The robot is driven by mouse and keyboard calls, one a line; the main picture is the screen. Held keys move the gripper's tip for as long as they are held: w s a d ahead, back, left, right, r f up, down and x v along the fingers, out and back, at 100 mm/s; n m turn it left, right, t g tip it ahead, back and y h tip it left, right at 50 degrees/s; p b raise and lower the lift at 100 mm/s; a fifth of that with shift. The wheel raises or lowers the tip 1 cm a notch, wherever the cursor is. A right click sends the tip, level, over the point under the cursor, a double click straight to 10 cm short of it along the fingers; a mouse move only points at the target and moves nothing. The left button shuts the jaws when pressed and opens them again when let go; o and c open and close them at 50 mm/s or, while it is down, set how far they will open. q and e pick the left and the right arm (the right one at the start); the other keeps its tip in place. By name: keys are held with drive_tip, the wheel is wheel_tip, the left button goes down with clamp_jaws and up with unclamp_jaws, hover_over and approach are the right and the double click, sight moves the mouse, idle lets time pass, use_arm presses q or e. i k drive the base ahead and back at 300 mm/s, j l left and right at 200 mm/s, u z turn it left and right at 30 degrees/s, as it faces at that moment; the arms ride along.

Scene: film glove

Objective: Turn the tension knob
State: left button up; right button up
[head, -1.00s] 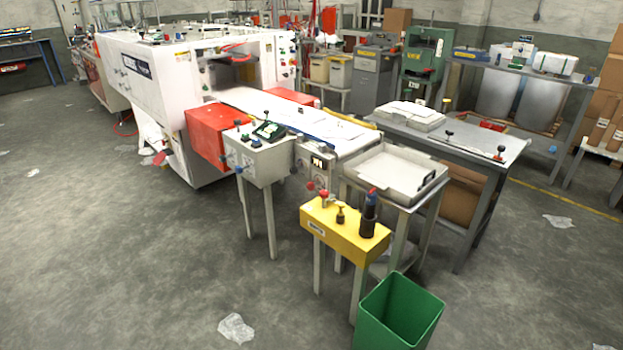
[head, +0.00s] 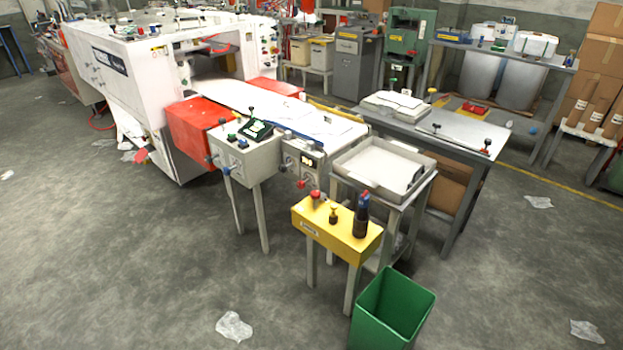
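Neither of my grippers is in view. I cannot tell which knob is the tension knob, as the labels are too small to read. A grey-white control box (head: 243,158) on legs stands at the machine's outfeed, with a small dark panel and several small knobs on top and along its front edge. Beside it, the end face of the conveyor (head: 293,162) carries a small dark display, dials and red and blue knobs. A yellow box (head: 337,231) on legs stands in front, with a red button, a small yellow-and-black knob and a dark upright cylinder on top.
The large white machine (head: 120,85) with red guards fills the upper left. A tray table (head: 384,166) and a grey workbench (head: 447,140) stand to the right. A green bin (head: 392,310) is in front. Open concrete floor lies at left, with crumpled film (head: 234,327) on it.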

sight(301, 184)
drive_tip(key=i+j+z, duration=0.55)
drive_tip(key=j, duration=0.5)
drive_tip(key=i+j+z, duration=0.3)
drive_tip(key=j, duration=0.3)
drive_tip(key=i+j+z, duration=0.25)
drive_tip(key=j, duration=0.4)
drive_tip(key=i+j+z, duration=0.15)
drive_tip(key=j+z, duration=0.15)
drive_tip(key=j, duration=0.4)
drive_tip(key=j+z, duration=0.25)
drive_tip(key=j, duration=0.45)
drive_tip(key=j+z, duration=0.3)
drive_tip(key=j, duration=0.45)
drive_tip(key=i, duration=0.05)
